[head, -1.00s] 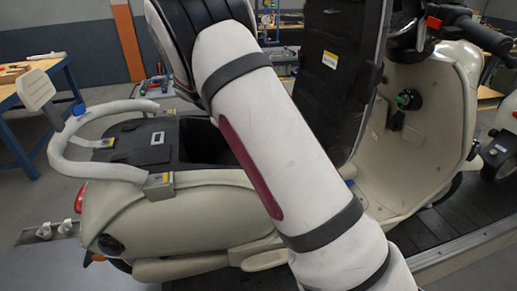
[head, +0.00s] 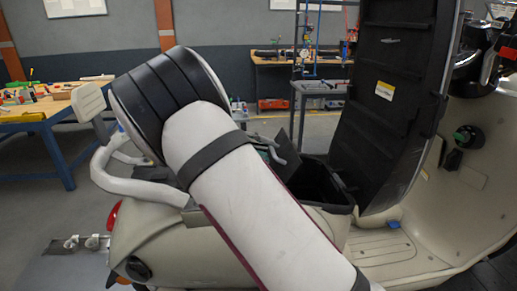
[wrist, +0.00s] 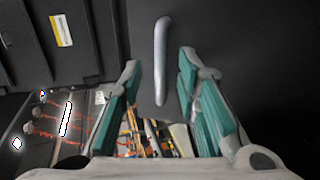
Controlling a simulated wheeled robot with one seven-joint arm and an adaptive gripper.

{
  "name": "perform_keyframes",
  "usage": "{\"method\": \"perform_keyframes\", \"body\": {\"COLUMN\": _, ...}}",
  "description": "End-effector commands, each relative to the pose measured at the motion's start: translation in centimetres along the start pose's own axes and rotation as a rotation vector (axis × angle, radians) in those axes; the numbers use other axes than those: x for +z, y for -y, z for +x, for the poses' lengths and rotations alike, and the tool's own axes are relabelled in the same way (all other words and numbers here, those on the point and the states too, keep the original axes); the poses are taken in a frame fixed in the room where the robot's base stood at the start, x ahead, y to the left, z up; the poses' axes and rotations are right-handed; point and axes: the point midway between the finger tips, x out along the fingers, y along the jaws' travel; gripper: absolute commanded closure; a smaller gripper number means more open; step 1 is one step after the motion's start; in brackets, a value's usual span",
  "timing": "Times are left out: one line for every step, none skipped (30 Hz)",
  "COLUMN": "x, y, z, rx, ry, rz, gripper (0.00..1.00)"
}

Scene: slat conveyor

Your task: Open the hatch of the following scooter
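The cream scooter (head: 150,238) stands with its black seat lid (head: 395,110) raised, the underside with a yellow label facing me. A dark flap, seemingly the hatch (head: 298,142), stands tilted up beside the open black storage bin (head: 335,190). In the wrist view a dark panel, seemingly the hatch (wrist: 230,35), carries a silver bar handle (wrist: 162,60). My gripper (wrist: 158,62) has its teal fingers apart on either side of this handle, with gaps to it. In the head view my gripper (head: 272,150) is small and partly behind my arm, which also hides much of the scooter's rear deck.
Below the panel in the wrist view is a space with orange wires (wrist: 50,125) and several small parts. A grey rear rail (head: 130,186) curves beside my arm. Workbenches stand at left (head: 50,125) and at the back (head: 290,64). The floor between them is clear.

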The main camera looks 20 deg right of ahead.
Motion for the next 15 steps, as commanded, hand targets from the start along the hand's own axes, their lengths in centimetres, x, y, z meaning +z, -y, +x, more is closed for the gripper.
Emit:
{"method": "perform_keyframes", "body": {"x": 0.0, "y": 0.0, "z": -0.2, "rx": -0.001, "ry": -0.001, "rz": 0.000, "gripper": 0.70}}
{"method": "perform_keyframes", "body": {"x": 0.0, "y": 0.1, "z": -0.4, "rx": -0.001, "ry": -0.002, "rz": 0.000, "gripper": 0.70}}
{"method": "perform_keyframes", "body": {"x": -0.1, "y": 0.1, "z": -0.7, "rx": -0.001, "ry": -0.003, "rz": 0.000, "gripper": 0.70}}
{"method": "perform_keyframes", "body": {"x": -0.1, "y": 0.1, "z": -1.0, "rx": -0.001, "ry": -0.003, "rz": 0.000, "gripper": 0.70}}
{"method": "perform_keyframes", "body": {"x": -0.1, "y": 0.1, "z": -1.4, "rx": 0.000, "ry": -0.003, "rz": 0.000, "gripper": 0.70}}
{"method": "perform_keyframes", "body": {"x": -0.1, "y": 0.1, "z": -2.0, "rx": -0.001, "ry": -0.004, "rz": 0.000, "gripper": 0.70}}
{"method": "perform_keyframes", "body": {"x": -0.1, "y": 0.1, "z": -2.5, "rx": -0.001, "ry": -0.004, "rz": -0.001, "gripper": 0.70}}
{"method": "perform_keyframes", "body": {"x": -0.1, "y": 0.1, "z": -3.1, "rx": -0.001, "ry": -0.004, "rz": -0.001, "gripper": 0.70}}
{"method": "perform_keyframes", "body": {"x": -0.1, "y": 0.2, "z": -4.0, "rx": -0.002, "ry": -0.004, "rz": 0.000, "gripper": 0.70}}
{"method": "perform_keyframes", "body": {"x": -0.1, "y": 0.2, "z": -4.6, "rx": -0.002, "ry": -0.004, "rz": 0.000, "gripper": 0.70}}
{"method": "perform_keyframes", "body": {"x": -0.1, "y": 0.2, "z": -5.3, "rx": -0.002, "ry": -0.005, "rz": 0.001, "gripper": 0.70}}
{"method": "perform_keyframes", "body": {"x": -0.1, "y": 0.2, "z": -6.2, "rx": -0.001, "ry": -0.005, "rz": 0.000, "gripper": 0.70}}
{"method": "perform_keyframes", "body": {"x": -0.1, "y": 0.2, "z": -6.8, "rx": 0.000, "ry": -0.005, "rz": 0.000, "gripper": 0.70}}
{"method": "perform_keyframes", "body": {"x": -0.1, "y": 0.2, "z": -7.5, "rx": -0.001, "ry": -0.005, "rz": 0.001, "gripper": 0.70}}
{"method": "perform_keyframes", "body": {"x": -0.1, "y": 0.1, "z": -8.2, "rx": 0.000, "ry": -0.004, "rz": 0.002, "gripper": 0.70}}
